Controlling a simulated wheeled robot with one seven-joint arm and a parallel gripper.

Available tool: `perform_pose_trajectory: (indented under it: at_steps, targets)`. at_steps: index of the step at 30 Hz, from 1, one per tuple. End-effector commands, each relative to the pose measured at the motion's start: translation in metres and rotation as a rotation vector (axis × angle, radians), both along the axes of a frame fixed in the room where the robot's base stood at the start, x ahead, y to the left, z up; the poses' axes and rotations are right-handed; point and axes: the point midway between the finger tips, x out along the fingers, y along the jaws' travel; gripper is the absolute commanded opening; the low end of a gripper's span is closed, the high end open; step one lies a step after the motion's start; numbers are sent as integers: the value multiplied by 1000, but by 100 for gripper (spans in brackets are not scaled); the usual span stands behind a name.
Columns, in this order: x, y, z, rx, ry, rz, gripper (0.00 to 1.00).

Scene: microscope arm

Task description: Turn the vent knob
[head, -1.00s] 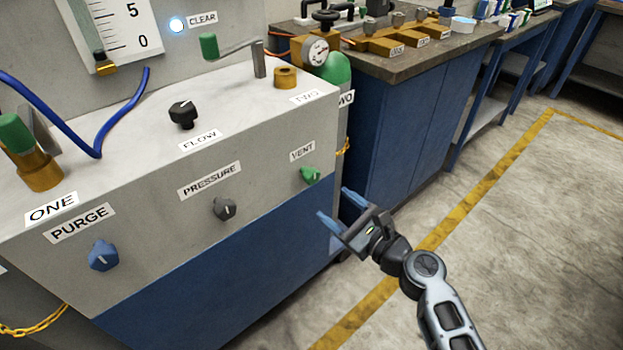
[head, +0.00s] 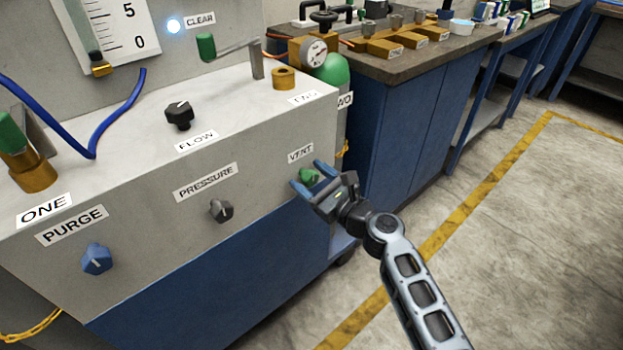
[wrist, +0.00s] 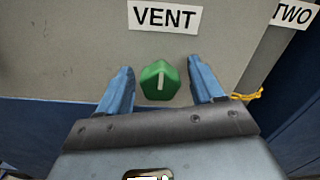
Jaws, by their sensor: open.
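The vent knob (head: 309,175) is green and sits on the front panel's right end, under the VENT label (head: 300,153). In the wrist view the knob (wrist: 160,82) shows a pale pointer line standing nearly upright. My gripper (head: 309,176) is open at the knob, and in the wrist view its blue fingers (wrist: 160,88) stand to the left and right of it with a gap on each side. The fingers do not appear to touch the knob. In the head view they partly hide it.
The grey pressure knob (head: 221,211) and blue purge knob (head: 97,259) are further left on the same panel. The black flow knob (head: 180,115) is on top of the cabinet. A yellow chain (wrist: 247,95) hangs right of the vent knob. The floor at right is clear.

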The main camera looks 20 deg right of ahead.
Motion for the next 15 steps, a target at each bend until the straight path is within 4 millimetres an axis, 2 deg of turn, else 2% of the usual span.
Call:
perform_pose_trajectory:
  at_steps: [4, 15]
  targets:
    - [0, 0, 0, 0, 0, 0, 66]
    - [-1, 0, 0, 0, 0, 0, 30]
